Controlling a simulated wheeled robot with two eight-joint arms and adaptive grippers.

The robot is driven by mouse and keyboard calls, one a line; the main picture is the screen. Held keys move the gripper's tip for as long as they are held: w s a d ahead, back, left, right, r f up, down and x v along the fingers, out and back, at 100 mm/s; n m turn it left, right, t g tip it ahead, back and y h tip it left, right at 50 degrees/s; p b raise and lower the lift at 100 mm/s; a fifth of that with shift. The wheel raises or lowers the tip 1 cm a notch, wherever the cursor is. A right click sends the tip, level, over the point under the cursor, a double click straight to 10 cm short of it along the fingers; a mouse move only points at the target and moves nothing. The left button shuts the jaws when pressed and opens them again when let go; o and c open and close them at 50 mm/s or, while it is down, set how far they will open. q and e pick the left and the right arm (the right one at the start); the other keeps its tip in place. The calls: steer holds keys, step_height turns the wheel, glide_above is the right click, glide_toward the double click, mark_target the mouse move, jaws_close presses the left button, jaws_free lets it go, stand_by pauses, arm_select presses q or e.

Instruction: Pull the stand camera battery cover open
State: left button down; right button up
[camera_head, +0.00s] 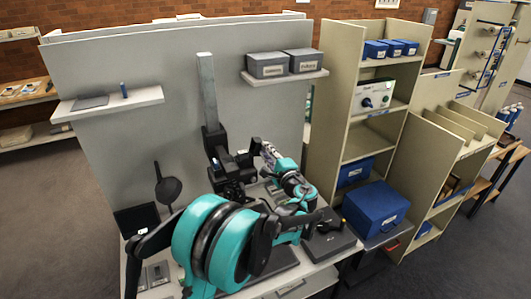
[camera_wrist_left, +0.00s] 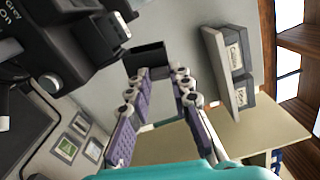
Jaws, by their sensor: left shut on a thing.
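The stand camera (camera_head: 230,172) is black and hangs on a grey upright column (camera_head: 207,88) behind the desk. In the left wrist view its dark body (camera_wrist_left: 62,45) fills the upper left. A dark flat piece, apparently the battery cover (camera_wrist_left: 146,57), stands out beside the body, between my fingertips. My left gripper (camera_head: 262,150) reaches to the right side of the camera. In the wrist view the purple fingers of my left gripper (camera_wrist_left: 161,72) are shut on the cover. The cover's hinge and its exact angle are hard to tell. My right gripper is not in view.
A wall shelf (camera_head: 285,77) with two grey boxes is close to the right of the camera. A black round-headed item (camera_head: 168,188) stands at the desk's left. Beige shelving (camera_head: 337,75) and a blue box (camera_head: 375,209) are at the right.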

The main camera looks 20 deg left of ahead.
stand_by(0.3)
arm_select(q)
steer(key=c, duration=1.4)
jaws_free()
steer(key=shift+o, duration=0.2)
steer(key=v, duration=1.2)
steer(key=shift+f, duration=0.1)
